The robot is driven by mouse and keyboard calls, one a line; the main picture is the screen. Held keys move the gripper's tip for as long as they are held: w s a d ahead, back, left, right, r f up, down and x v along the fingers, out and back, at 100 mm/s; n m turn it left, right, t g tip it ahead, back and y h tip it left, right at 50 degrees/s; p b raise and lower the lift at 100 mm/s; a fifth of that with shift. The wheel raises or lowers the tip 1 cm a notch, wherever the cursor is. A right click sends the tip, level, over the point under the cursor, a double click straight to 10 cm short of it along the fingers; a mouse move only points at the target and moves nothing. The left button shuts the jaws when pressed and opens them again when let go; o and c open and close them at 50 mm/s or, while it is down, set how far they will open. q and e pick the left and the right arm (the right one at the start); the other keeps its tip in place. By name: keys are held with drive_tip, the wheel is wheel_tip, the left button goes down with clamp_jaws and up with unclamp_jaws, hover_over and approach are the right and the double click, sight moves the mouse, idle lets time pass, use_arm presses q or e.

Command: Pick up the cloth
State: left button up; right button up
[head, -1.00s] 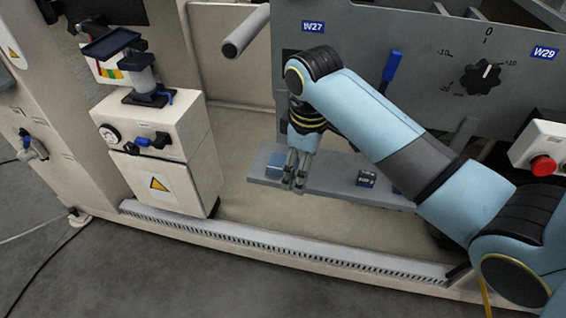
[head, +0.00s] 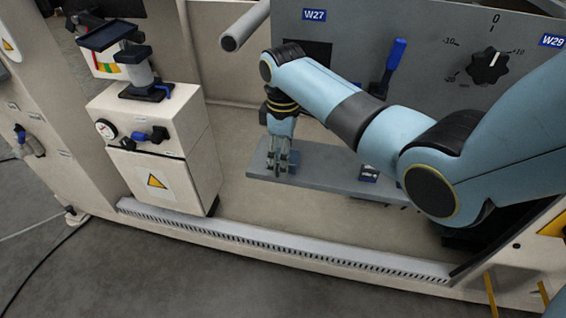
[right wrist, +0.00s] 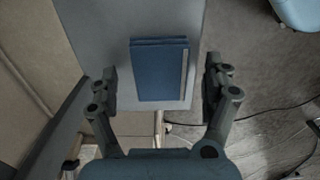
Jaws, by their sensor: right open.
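The cloth (right wrist: 160,72) is a blue folded rectangle with a pale stripe near its right edge, lying flat on the grey shelf (right wrist: 100,20) in the right wrist view. My right gripper (right wrist: 161,85) is open, with one finger on each side of the cloth and gaps between. In the head view the right gripper (head: 277,166) points down at the left end of the shelf (head: 320,172) and hides most or all of the cloth. My left gripper is not in view.
A small dark object (head: 368,172) sits farther right on the shelf, partly behind my right arm. A grey panel with a blue lever (head: 395,58) and a dial (head: 488,67) rises behind. A beige cabinet (head: 160,140) stands left, with free space between it and the shelf.

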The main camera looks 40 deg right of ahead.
drive_tip(key=shift+f, duration=0.1)
drive_tip(key=shift+c, duration=0.4)
drive_tip(key=c, duration=1.1)
wheel_tip(320, 180, up, 4)
drive_tip(key=shift+w+r+p, duration=0.1)
drive_tip(key=shift+r+p, duration=0.1)
drive_tip(key=shift+p, duration=0.75)
drive_tip(key=s+r+p, duration=0.1)
drive_tip(key=s+r, duration=0.1)
drive_tip(key=s, duration=0.2)
drive_tip(key=s+a+r+p, duration=0.1)
drive_tip(key=s+r, duration=0.1)
drive_tip(key=s, duration=0.1)
drive_tip(key=s+r+p, duration=0.2)
drive_tip(key=s, duration=0.2)
drive_tip(key=shift+s+a+r, duration=0.3)
drive_tip(key=shift+a+r, duration=0.05)
drive_tip(key=shift+a, duration=0.05)
